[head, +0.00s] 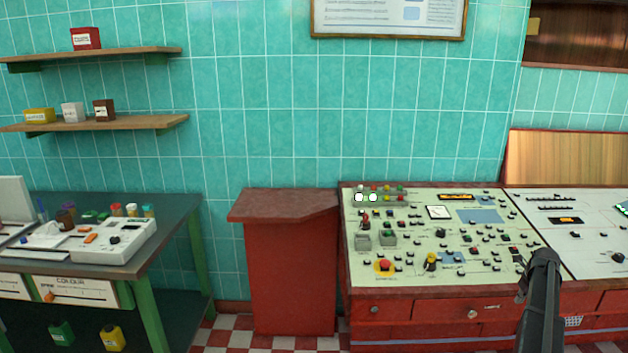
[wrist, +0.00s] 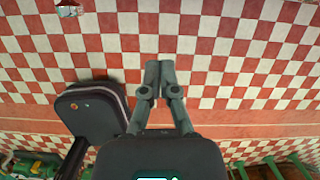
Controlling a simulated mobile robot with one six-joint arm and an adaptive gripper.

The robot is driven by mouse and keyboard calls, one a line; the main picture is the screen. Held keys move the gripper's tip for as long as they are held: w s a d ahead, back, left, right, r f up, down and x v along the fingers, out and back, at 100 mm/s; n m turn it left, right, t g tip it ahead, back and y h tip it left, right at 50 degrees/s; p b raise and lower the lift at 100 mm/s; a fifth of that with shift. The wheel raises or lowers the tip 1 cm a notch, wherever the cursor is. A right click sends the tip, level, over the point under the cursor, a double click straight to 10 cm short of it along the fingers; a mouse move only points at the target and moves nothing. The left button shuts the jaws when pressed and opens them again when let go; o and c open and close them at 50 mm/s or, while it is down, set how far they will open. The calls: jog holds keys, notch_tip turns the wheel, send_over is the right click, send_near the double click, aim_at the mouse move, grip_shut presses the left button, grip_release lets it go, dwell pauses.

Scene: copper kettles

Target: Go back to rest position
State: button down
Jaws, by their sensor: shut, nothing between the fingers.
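My gripper (wrist: 160,75) shows in the wrist view with its two fingers together and nothing between them. Red and white checkered floor lies behind the fingers, and they touch nothing that I can see. In the head view a dark part of my arm (head: 541,300) rises at the lower right, in front of the control console (head: 412,290). I cannot tell from that view how far it is from the console.
The console's sloped panel carries many buttons and two lit white lamps. A red pedestal (head: 290,265) stands left of it. A green-legged workbench (head: 150,240) with a white device (head: 115,242) is at the left. Checkered floor (head: 228,335) is open between bench and pedestal.

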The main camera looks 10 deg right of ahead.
jog(key=a+r+n+g+p, duration=0.15)
jog(key=a+n, duration=0.65)
jog(key=a, duration=0.8)
jog(key=a+r+n+p, duration=0.2)
jog(key=a+n, duration=0.7)
jog(key=a, duration=0.8)
jog(key=s+a+r+n+p, duration=0.1)
jog(key=s+a+n, duration=0.3)
jog(key=a, duration=0.5)
jog(key=s+a+r+n+p, duration=0.1)
jog(key=s+a+n, duration=0.4)
jog(key=a+n, duration=0.4)
jog(key=s+a+r+n+g+p, duration=0.1)
jog(key=s+a+n, duration=0.4)
jog(key=a, duration=0.3)
jog(key=shift+s+a+n, duration=0.15)
jog(key=shift+a+n, duration=0.25)
jog(key=shift+n, duration=0.5)
